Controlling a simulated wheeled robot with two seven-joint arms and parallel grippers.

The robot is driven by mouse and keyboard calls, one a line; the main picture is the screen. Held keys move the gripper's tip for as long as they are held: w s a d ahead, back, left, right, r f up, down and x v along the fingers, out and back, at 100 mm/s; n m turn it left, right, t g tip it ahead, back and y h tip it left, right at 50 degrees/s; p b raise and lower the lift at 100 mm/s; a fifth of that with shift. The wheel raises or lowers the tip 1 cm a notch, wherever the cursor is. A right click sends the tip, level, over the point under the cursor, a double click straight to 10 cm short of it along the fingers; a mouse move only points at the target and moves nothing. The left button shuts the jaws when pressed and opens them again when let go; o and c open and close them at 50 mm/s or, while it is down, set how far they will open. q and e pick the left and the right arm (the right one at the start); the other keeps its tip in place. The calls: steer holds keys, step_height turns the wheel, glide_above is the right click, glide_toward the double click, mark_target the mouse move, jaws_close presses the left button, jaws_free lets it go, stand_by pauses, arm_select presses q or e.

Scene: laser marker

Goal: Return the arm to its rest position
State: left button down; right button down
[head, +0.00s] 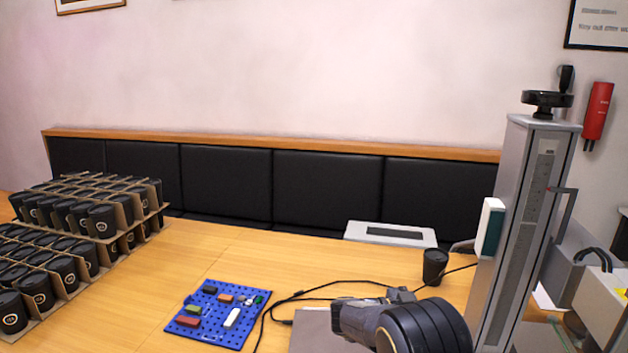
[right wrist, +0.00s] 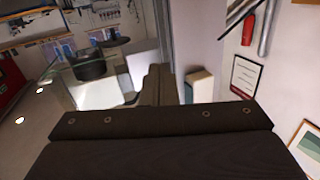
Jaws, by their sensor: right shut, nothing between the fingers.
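My right arm (head: 425,328) shows as a dark, rounded link at the bottom of the head view, over the right part of the table. In the right wrist view, the dark body of my right gripper fills the lower part, and its fingers (right wrist: 158,82) are shut with nothing between them. The wrist view looks out over the room and the wall, tilted, with no table object close in front of the fingers. My left gripper is not in view.
The wooden table (head: 235,258) holds a blue pegboard (head: 213,337) with small blocks, a black cup (head: 434,266), a flat grey device (head: 390,234) and cables. Trays of black cups (head: 102,222) stand at left. A tall grey column (head: 516,220) stands close right of my arm.

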steer(key=w+d+r+n+t+y, duration=0.4)
steer(key=d+r+t+y, duration=0.2)
steer(key=r+t+y, duration=0.25)
steer(key=s+a+r+n+t+y, duration=0.35)
steer(key=s+a+n+y, duration=0.4)
steer(key=s+y, duration=0.45)
steer(key=s+a+f+n+g, duration=0.1)
steer(key=s+f+g, duration=0.2)
steer(key=s, duration=0.6)
steer(key=s+a+f+n+g, duration=0.1)
steer(key=s+f, duration=0.3)
steer(key=s, duration=0.5)
steer(key=s+a+f+n+g, duration=0.2)
steer(key=s+a+f+g, duration=0.1)
steer(key=s, duration=0.6)
steer(key=shift+f+g+y, duration=0.35)
steer(key=shift+f+g, duration=0.2)
steer(key=shift+g, duration=0.25)
